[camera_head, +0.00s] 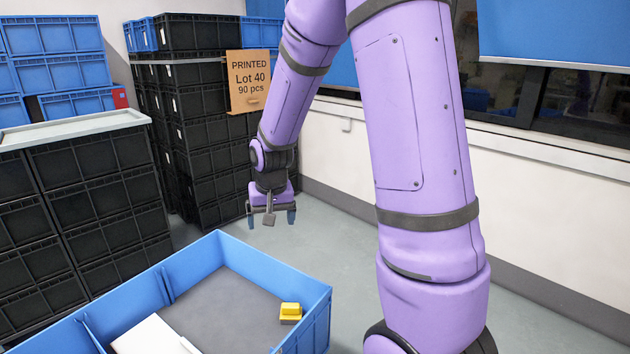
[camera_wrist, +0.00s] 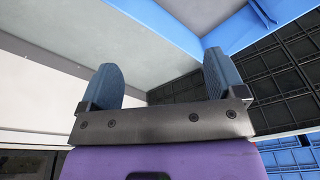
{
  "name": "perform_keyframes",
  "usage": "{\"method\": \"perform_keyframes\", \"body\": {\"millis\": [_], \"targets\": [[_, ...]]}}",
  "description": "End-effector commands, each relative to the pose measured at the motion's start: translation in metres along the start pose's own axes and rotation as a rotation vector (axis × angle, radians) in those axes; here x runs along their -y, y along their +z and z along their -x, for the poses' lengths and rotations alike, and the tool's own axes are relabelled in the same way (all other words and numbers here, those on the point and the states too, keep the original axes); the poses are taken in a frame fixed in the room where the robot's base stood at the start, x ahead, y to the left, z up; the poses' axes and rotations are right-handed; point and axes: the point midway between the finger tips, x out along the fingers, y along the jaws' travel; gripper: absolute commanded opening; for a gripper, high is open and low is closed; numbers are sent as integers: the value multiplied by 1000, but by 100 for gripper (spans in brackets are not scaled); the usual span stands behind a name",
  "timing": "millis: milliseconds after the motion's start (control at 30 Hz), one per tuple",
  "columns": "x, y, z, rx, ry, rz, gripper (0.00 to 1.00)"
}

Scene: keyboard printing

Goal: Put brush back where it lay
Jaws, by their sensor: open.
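A small yellow block-shaped thing (camera_head: 290,311), which may be the brush, lies on the grey floor of the blue crate (camera_head: 320,305) in the head view, near its right wall. It is too small to tell bristles from handle. My gripper (camera_head: 270,217) hangs pointing down beyond the crate's far wall, above and left of the yellow thing in the picture and well apart from it. Its two blue-grey fingers are spread. The wrist view shows the open fingers (camera_wrist: 162,68) with nothing between them. The yellow thing does not show in the wrist view.
A white flat thing (camera_head: 152,337) lies in the crate's front left part, beside a divider. Stacked black crates (camera_head: 100,195) stand at the left. A cardboard sign (camera_head: 249,82) reads "PRINTED Lot 40 90 pcs". Grey floor (camera_head: 350,240) is clear beyond the blue crate.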

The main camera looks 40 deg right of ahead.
Motion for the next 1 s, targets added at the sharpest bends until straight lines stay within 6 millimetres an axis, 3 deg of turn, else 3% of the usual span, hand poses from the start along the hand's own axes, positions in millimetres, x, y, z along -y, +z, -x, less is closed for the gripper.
{"method": "perform_keyframes", "body": {"millis": [33,200,500,800,1000], "targets": [[3,6,21,-20,-8,22,89],[7,30,77,-63,-25,95,89],[4,87,160,-139,-54,224,89],[-10,156,219,-218,-83,352,89],[-22,194,239,-258,-98,419,89]]}}
